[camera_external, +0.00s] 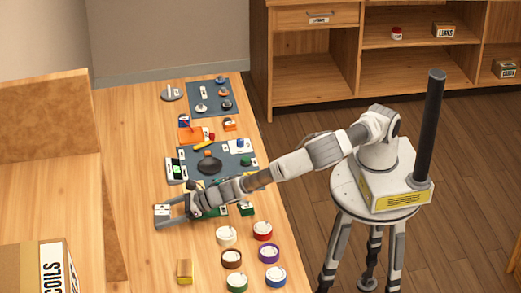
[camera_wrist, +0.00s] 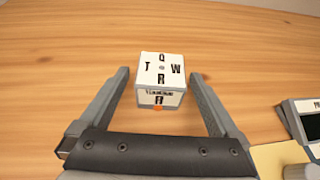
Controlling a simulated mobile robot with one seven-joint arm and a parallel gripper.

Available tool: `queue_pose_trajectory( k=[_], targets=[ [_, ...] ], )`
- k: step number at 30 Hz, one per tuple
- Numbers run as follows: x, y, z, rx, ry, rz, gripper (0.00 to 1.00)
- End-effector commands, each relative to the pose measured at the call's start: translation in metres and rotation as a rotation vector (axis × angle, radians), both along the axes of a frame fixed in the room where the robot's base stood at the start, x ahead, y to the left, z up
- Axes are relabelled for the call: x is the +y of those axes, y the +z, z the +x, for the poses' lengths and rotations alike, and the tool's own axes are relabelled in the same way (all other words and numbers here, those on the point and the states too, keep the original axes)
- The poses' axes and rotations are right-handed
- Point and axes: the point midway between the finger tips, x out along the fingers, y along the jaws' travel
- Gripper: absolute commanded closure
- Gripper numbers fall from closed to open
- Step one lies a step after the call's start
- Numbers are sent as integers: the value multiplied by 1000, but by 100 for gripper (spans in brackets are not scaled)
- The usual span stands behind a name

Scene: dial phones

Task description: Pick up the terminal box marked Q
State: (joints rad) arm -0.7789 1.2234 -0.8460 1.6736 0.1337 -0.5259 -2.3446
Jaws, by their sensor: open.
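A small white box (camera_wrist: 161,70) sits on the wooden table in the wrist view. Its top shows the letters Q, T, W and R around a small grey dot. Its near face has small blurred print, a dark letter and an orange spot. My gripper (camera_wrist: 160,77) is open, with one finger on each side of the box and a visible gap on both sides. In the external view the box (camera_external: 162,210) shows small between the fingers of my gripper (camera_external: 171,211), near the table's left part.
Several round dials (camera_external: 231,257) stand at the table's front right. A yellowish block (camera_external: 185,271) is near the front. Dark mats with parts (camera_external: 210,96) lie farther back. A device with a screen (camera_wrist: 305,120) is right of my gripper. Bare wood lies beyond the box.

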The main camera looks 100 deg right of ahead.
Motion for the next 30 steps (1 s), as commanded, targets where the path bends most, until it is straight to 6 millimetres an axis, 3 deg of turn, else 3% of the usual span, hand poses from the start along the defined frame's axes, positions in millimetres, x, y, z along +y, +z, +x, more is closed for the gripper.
queue_pose_trajectory(
  k=[6, 21, 30],
  targets=[
    [0, 0, 0, 0, 1, 0, 4],
    [1, 0, 0, 0, 1, 0, 94],
    [1, 3, 0, -1, 1, 0, 96]
  ],
)
